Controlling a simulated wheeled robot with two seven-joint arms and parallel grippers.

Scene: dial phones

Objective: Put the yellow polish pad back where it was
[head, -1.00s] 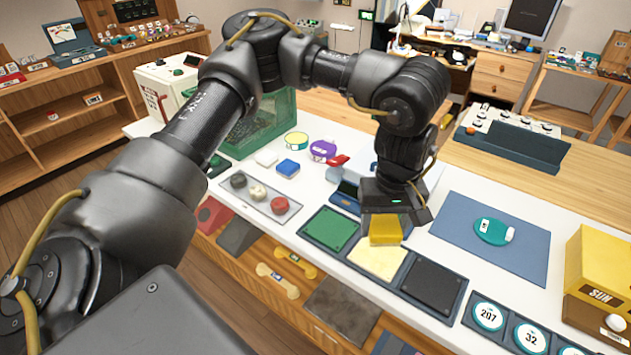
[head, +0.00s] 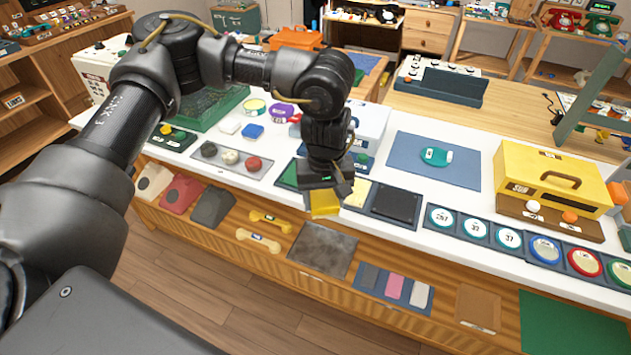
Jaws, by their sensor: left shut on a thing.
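The yellow polish pad (head: 323,205) is a small yellow block, held under my left gripper (head: 325,190). The gripper is shut on it and points down. In the picture the pad overlaps the counter's front edge; its exact height is unclear. Behind it is a dark tray on the counter with a green square (head: 289,175), a pale yellow square (head: 357,193) and a black square (head: 395,202). My gripper and the pad hide part of this tray. On the lower shelf a blue tray (head: 419,304) holds grey, pink and pale strips. My right gripper is not in view.
A grey tray (head: 232,169) with three round pieces lies to the left. A blue mat (head: 460,171) with a teal piece lies to the right, beside a yellow box (head: 553,175). Several round dials line the front edge.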

